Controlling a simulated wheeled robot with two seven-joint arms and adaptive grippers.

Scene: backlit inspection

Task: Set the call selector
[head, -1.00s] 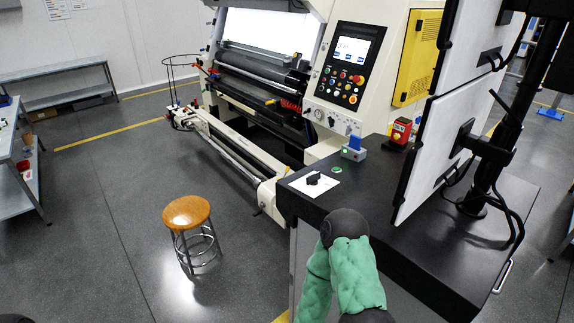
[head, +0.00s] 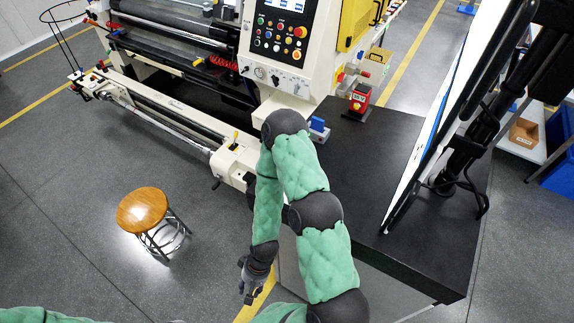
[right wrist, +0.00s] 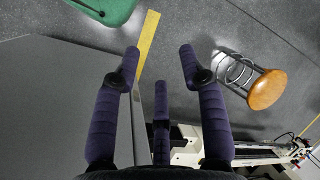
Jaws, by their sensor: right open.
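The call selector, seen a second ago as a black knob on a white plate near the desk's front corner, is hidden behind my right arm in the head view. My right gripper (head: 250,284) hangs low in front of the desk, beside its front edge and over the floor. In the right wrist view the right gripper (right wrist: 159,54) has its dark fingers spread, with nothing between them. My left gripper is out of view; only a bit of green sleeve shows at the bottom left.
The black desk (head: 385,160) carries a blue-topped box (head: 318,126), a red box (head: 358,98) and a monitor on a stand. A wooden stool (head: 142,209) stands left of my arm; it also shows in the right wrist view (right wrist: 266,90). The cream machine (head: 292,85) is behind.

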